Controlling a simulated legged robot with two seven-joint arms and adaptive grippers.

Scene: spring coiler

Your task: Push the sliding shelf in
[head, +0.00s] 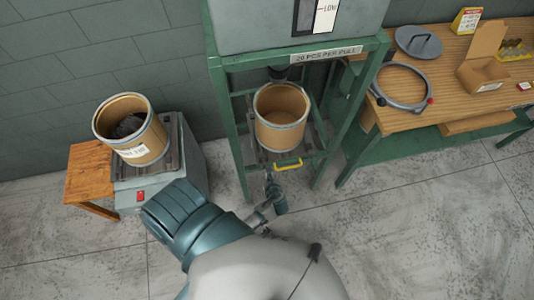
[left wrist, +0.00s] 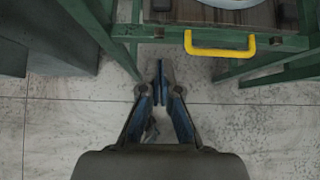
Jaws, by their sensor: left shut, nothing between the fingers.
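The sliding shelf (head: 262,154) sits low in the green metal stand and carries an open brown drum (head: 282,117). A yellow handle (head: 288,165) is on the shelf's front edge. In the left wrist view the handle (left wrist: 220,46) is at the top, right of centre, on a green front rail (left wrist: 160,34). My left gripper (head: 269,180) is shut and empty, in front of the shelf and a little left of the handle. Its fingertips (left wrist: 160,74) appear apart from the rail. How far the shelf sticks out is hard to tell. My right gripper is not in view.
A workbench (head: 440,75) with a ring, lid and boxes stands at right. The floor in front is clear.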

